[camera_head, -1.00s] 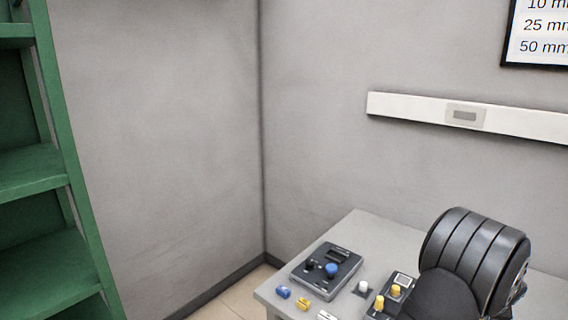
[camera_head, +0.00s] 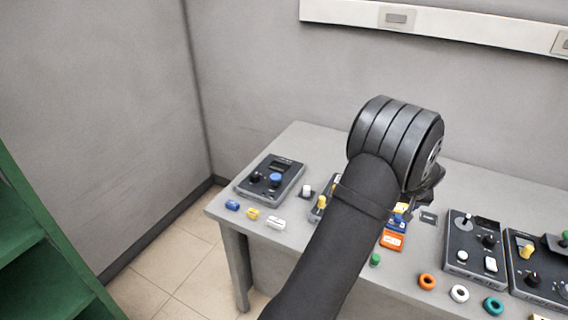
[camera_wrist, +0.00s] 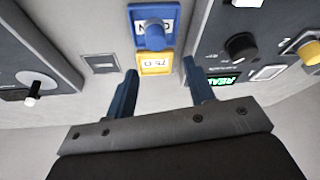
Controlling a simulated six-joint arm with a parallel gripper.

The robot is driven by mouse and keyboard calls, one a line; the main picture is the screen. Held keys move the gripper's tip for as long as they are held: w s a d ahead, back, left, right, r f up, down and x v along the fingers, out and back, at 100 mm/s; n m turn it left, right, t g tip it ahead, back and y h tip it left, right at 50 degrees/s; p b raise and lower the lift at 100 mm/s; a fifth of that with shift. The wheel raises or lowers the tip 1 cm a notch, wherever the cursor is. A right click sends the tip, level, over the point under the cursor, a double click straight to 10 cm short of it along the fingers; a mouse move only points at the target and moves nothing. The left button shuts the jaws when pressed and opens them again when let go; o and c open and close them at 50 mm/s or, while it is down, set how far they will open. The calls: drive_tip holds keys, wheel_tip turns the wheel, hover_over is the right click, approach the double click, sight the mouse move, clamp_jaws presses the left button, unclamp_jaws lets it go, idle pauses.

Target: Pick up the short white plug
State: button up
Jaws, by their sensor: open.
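In the head view a white piece lies flat at the table's front left edge (camera_head: 276,223), and a small upright white piece (camera_head: 306,191) stands right of the left device. I cannot tell which of them is the short white plug. My gripper (camera_wrist: 162,88) is open and empty in the wrist view, above the table. A blue block (camera_wrist: 153,27) and a yellow block (camera_wrist: 155,62) show just beyond its fingertips. In the head view my arm hides most of the gripper and part of the table.
A dark device with a blue knob (camera_head: 274,178) stands at the table's left. Blue (camera_head: 232,205) and yellow (camera_head: 252,214) pieces lie before it. Orange (camera_head: 427,281), white (camera_head: 459,293) and teal (camera_head: 493,306) rings lie near the front edge. Control boxes (camera_head: 462,243) stand at the right.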

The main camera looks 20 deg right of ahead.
drive_tip(key=w+a+r+m, duration=0.1)
drive_tip(key=w+a, duration=0.3)
drive_tip(key=w+a+r+m+g, duration=0.1)
drive_tip(key=w+a+m, duration=0.1)
drive_tip(key=w+a, duration=0.3)
drive_tip(key=w+a+r+m+g, duration=0.1)
drive_tip(key=w+a+r, duration=0.1)
drive_tip(key=w+a, duration=0.3)
drive_tip(key=shift+w+m+y, duration=0.1)
drive_tip(key=shift+m+y, duration=0.2)
drive_tip(key=shift+m, duration=0.1)
drive_tip(key=w+a+r+m+g+h, duration=0.1)
drive_tip(key=w+a+r+m, duration=0.3)
drive_tip(key=a, duration=0.4)
drive_tip(key=w+a+r+m+g+h, duration=0.1)
drive_tip(key=w+a+r+m+h, duration=0.15)
drive_tip(key=w+a, duration=0.4)
approach(306, 187)
drive_tip(key=shift+m+y, duration=0.35)
drive_tip(key=x, duration=0.9)
drive_tip(key=shift+d+r, duration=0.15)
drive_tip(key=shift+d, duration=0.15)
drive_tip(key=c, duration=1.1)
